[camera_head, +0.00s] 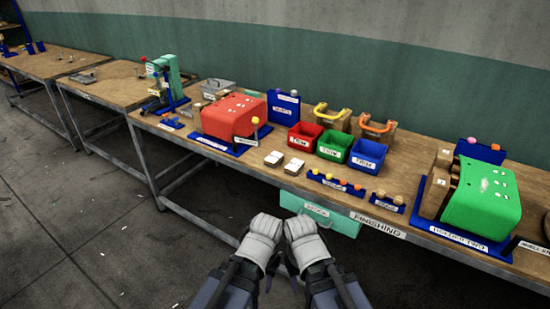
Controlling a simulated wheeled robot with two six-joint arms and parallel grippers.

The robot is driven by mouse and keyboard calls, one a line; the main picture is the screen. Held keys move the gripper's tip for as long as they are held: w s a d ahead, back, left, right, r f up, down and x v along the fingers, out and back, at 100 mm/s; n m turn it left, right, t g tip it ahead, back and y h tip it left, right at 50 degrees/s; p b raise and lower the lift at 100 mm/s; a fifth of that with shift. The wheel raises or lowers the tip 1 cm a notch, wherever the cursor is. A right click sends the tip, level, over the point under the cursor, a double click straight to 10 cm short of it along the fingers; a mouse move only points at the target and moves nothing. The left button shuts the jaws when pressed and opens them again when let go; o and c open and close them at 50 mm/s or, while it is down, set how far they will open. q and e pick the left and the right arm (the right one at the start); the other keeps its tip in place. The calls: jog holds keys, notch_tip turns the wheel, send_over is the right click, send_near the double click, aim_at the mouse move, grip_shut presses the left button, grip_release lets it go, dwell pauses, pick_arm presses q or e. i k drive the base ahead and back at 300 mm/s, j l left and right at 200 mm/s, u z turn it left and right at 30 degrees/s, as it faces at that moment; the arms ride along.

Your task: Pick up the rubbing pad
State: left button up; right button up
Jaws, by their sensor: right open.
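I cannot tell for sure which object is the rubbing pad. My right gripper is open and holds nothing visible. The left one's fingers are too small to judge.
A red machine (234,115) stands left of the blocks and a green one (482,200) at the far right. Red (303,138), green (335,146) and blue (367,156) bins stand behind. A pale green box (330,216) is under the bench.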

aim_at(294, 167)
jog(key=z, duration=2.3)
jog(key=u, duration=2.2)
jog(key=i+j+z, duration=0.7)
